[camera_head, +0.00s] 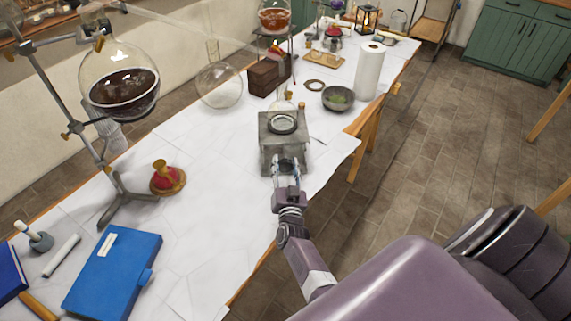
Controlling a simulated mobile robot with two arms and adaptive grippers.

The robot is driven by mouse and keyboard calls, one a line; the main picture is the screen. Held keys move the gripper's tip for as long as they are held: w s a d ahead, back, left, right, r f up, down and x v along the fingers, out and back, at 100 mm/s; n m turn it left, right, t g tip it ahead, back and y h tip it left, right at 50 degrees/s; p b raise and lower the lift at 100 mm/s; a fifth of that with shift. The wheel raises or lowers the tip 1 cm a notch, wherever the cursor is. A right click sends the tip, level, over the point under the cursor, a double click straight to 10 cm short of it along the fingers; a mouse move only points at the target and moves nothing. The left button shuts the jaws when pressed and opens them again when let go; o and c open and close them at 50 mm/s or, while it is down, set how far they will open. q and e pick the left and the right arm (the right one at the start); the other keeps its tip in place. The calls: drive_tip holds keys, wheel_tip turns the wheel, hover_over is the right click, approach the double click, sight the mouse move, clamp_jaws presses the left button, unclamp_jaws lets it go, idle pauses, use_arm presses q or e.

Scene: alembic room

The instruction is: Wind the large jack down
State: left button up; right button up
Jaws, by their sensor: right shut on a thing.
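The large jack (270,148) is a grey, box-like stand on the white-covered table, near its right edge. A round metal ring (282,123) lies on its flat top. My right gripper (287,166) reaches the jack's front side from below and is shut there. What it holds looks like the jack's knob, but the fingers hide it and its exact shape cannot be made out. My left gripper is not in view.
A clamped round flask (119,85) of dark liquid hangs from a stand at left. A red burner-like object (167,178) and blue folder (113,272) lie nearer. A bowl (338,98) and paper roll (370,71) stand behind the jack. The cloth left of the jack is clear.

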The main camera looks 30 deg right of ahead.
drive_tip(key=shift+a+f, duration=0.1)
drive_tip(key=shift+f, duration=0.1)
idle(0.3)
drive_tip(key=o, duration=1)
drive_tip(key=shift+o, duration=0.9)
drive_tip(key=shift+r, duration=0.1)
